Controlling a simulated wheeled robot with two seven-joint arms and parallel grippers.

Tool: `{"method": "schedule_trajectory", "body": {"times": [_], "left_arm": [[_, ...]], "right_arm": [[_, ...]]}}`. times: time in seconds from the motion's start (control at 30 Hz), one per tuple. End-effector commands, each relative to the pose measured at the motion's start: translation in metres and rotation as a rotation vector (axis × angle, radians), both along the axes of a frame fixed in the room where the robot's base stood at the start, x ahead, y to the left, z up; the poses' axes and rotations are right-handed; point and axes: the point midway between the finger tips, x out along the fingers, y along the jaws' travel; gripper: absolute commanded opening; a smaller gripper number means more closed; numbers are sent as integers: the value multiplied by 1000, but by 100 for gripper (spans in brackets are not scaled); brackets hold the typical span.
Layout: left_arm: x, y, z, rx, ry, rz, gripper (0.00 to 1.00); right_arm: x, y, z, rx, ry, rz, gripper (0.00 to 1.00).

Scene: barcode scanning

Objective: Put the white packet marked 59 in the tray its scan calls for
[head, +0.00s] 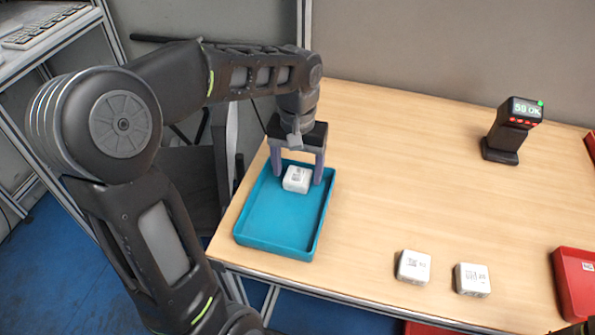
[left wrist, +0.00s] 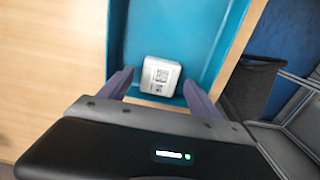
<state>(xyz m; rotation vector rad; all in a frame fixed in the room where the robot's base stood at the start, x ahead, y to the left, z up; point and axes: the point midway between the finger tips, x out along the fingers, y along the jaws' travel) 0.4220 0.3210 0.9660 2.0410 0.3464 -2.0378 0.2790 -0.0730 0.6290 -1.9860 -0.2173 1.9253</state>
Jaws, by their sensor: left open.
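A white packet (head: 297,179) with a printed label lies in the far part of the blue tray (head: 275,215), at the left end of the table. Its number is too small to read. My left gripper (head: 298,178) is open, with its fingers apart on either side of this packet. In the left wrist view the packet (left wrist: 161,76) lies just beyond the open fingers (left wrist: 160,88), on the tray (left wrist: 117,40). The scanner (head: 505,130) stands at the back right, and its screen reads "59 OK" with a green light. My right gripper does not show clearly.
Two more white packets, one (head: 413,267) and another (head: 472,279), lie near the table's front edge. A red tray (head: 575,285) sits at the right front, and another red edge (head: 590,143) shows at the far right. The middle of the table (head: 410,170) is clear.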

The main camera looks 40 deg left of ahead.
Motion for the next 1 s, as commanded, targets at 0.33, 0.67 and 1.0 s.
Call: {"method": "schedule_trajectory", "body": {"times": [0.33,0.67,1.0], "left_arm": [[1,0,69,-1,-4,0,72],[0,-1,109,-1,0,-1,72],[0,0,108,0,0,0,72]], "right_arm": [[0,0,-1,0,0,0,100],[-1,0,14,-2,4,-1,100],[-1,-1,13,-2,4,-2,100]]}}
